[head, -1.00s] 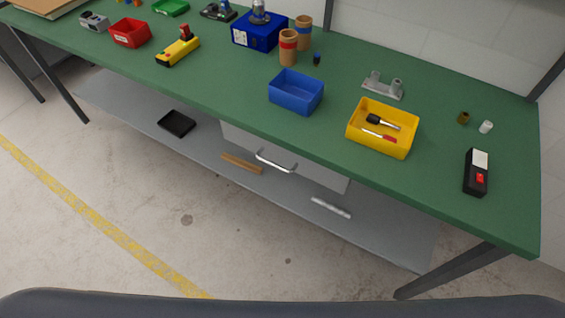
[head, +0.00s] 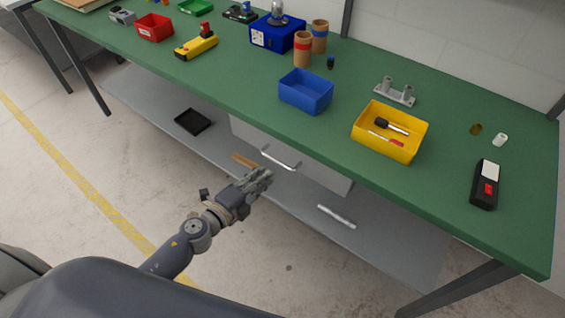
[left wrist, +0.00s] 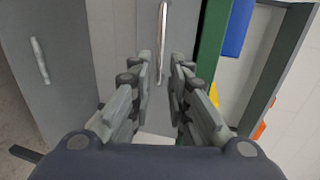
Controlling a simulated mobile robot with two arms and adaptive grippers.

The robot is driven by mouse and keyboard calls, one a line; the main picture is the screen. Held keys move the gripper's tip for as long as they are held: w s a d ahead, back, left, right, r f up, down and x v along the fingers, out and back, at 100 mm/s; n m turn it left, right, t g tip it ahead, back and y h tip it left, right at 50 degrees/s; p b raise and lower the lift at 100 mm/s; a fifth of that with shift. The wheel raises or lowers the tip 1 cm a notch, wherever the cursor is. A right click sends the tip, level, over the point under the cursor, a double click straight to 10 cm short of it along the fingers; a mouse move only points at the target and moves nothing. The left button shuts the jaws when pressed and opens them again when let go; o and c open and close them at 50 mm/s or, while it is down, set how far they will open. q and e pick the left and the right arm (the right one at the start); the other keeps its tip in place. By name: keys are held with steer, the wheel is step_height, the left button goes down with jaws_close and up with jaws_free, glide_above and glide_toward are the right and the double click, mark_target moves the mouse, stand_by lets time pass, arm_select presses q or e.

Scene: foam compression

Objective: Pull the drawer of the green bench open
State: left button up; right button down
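The green bench (head: 230,85) runs across the head view. Under its top hangs a pale grey drawer (head: 318,177), which looks closed, with a silver bar handle (head: 279,161) on its front. My left gripper (head: 266,176) is in front of the drawer, just below the handle in the picture. In the left wrist view its fingers (left wrist: 161,68) are apart, with the handle (left wrist: 163,35) lined up between and beyond the fingertips. Nothing is held; whether the fingers touch the handle cannot be told. My right gripper is not in view.
A grey lower shelf (head: 150,98) holds a black tray (head: 192,121), a wooden strip (head: 243,160) and a metal bar (head: 336,216). Blue (head: 305,92) and yellow (head: 389,130) bins stand on the bench above. The floor in front is clear.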

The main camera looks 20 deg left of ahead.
mark_target(279, 163)
arm_select(q)
steer(key=x, duration=0.9)
jaws_close()
